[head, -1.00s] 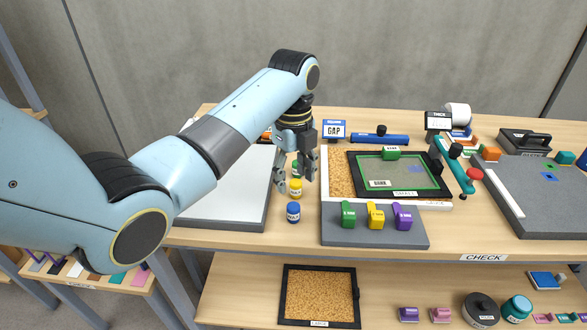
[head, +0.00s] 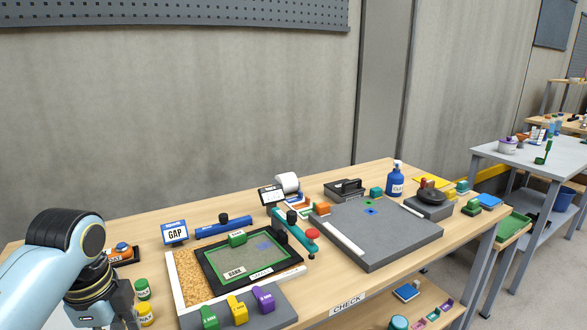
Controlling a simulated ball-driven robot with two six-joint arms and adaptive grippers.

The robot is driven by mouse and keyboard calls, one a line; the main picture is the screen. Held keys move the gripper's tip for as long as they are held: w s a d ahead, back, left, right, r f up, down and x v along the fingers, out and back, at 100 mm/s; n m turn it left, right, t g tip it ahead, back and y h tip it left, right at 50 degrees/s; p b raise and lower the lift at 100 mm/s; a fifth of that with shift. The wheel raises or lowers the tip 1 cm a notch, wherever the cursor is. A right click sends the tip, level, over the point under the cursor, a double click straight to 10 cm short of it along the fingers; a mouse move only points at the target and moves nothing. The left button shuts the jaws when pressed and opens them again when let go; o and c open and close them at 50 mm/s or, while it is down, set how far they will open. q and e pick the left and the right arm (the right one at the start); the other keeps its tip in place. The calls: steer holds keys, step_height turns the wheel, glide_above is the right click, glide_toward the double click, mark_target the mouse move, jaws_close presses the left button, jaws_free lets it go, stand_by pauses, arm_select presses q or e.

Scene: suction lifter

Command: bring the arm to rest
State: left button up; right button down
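My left arm comes in at the lower left of the head view. Its gripper (head: 118,312) points down at the bottom edge, left of the small jars, and its fingertips are cut off or hidden. I cannot tell whether it holds anything. A green jar (head: 142,289) and a yellow jar (head: 146,314) stand just to its right on the wooden table (head: 330,278). My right arm and gripper are not in view.
A framed cork board (head: 185,280) with a black-framed panel lies right of the gripper, with green, yellow and purple blocks in front. A blue bottle (head: 395,180) stands at the back.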

arm_select(q)
steer(key=s+d+r+n+t, duration=0.1)
steer(key=s+r+n, duration=0.2)
steer(key=s+n, duration=0.55)
steer(key=s+d+r+n+t, duration=0.25)
steer(key=s+n, duration=0.35)
steer(key=s, duration=0.5)
steer(key=s+a+f+g+b, duration=0.2)
steer(key=f+b, duration=0.7)
steer(key=f, duration=2.4)
steer(key=s+a+f+b, duration=0.1)
steer(key=s+f+b, duration=0.3)
steer(key=s+f, duration=0.5)
steer(key=s+a+f+g+b, duration=0.1)
steer(key=s+f+b, duration=0.3)
steer(key=s+f, duration=0.5)
step_height(320, 180, down, 9)
steer(key=shift+s+a+r+b, duration=0.1)
steer(key=shift+s+a+b, duration=0.15)
steer(key=shift+s+b, duration=0.1)
steer(key=shift+o, duration=0.4)
steer(key=shift+w+n+g, duration=0.1)
steer(key=shift+n+g, duration=0.15)
steer(key=shift+g, duration=0.1)
